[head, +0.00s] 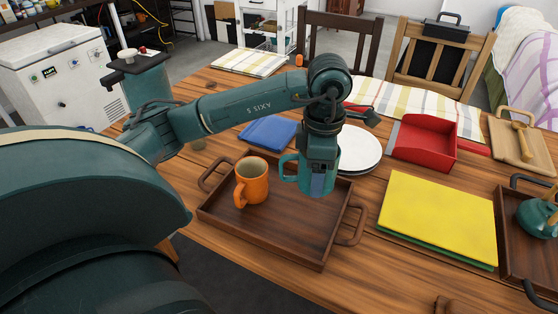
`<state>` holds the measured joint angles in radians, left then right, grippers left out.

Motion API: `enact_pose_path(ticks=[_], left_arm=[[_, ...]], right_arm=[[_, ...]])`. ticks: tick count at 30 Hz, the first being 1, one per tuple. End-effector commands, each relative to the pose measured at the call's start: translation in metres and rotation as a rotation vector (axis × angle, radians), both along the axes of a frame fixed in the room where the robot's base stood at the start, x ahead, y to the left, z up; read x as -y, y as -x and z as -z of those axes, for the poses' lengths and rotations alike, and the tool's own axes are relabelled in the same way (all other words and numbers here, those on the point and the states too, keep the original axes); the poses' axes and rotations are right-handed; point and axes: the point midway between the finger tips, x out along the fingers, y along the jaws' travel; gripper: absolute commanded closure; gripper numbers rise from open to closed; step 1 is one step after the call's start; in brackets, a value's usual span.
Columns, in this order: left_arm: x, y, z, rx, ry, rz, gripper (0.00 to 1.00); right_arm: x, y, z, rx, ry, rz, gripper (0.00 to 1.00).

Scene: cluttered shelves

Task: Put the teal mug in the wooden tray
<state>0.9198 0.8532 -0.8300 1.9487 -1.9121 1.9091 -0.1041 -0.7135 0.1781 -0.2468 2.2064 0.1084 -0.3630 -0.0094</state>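The teal mug (288,173) is at my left gripper (320,184), over the back right part of the wooden tray (296,246). Its handle points left. My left gripper points down and covers much of the mug's body; it looks shut on the mug, though the far finger is hidden. I cannot tell whether the mug's base touches the tray floor. An orange mug (252,181) stands upright in the left part of the tray.
A blue folded item (268,132), white plates (360,150) and a red dustpan (424,141) lie behind the tray. A yellow board (436,214) is to its right. A second dark tray (513,258) holds a teal teapot (536,218). The wooden tray's front middle is clear.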

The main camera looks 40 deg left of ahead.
Motion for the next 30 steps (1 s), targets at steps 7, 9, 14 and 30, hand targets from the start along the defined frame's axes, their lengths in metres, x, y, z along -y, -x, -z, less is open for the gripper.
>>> enact_pose_path(ticks=[7, 9, 14, 30], left_arm=[[-0.012, -0.004, 0.013, 0.000, 0.003, -0.437, 0.62], [-0.015, -0.004, 0.015, 0.001, 0.002, -0.521, 0.62], [-0.018, -0.005, 0.018, 0.000, 0.001, -0.637, 0.62], [-0.019, -0.005, 0.086, -0.001, 0.001, -0.661, 0.62]], right_arm=[[-0.001, -0.003, 0.004, 0.021, -0.030, 0.015, 0.64], [-0.001, -0.003, 0.006, 0.020, -0.034, 0.016, 0.64], [0.000, -0.001, 0.008, 0.017, -0.039, 0.018, 0.64], [0.002, 0.000, 0.005, 0.035, -0.037, 0.023, 0.64]])
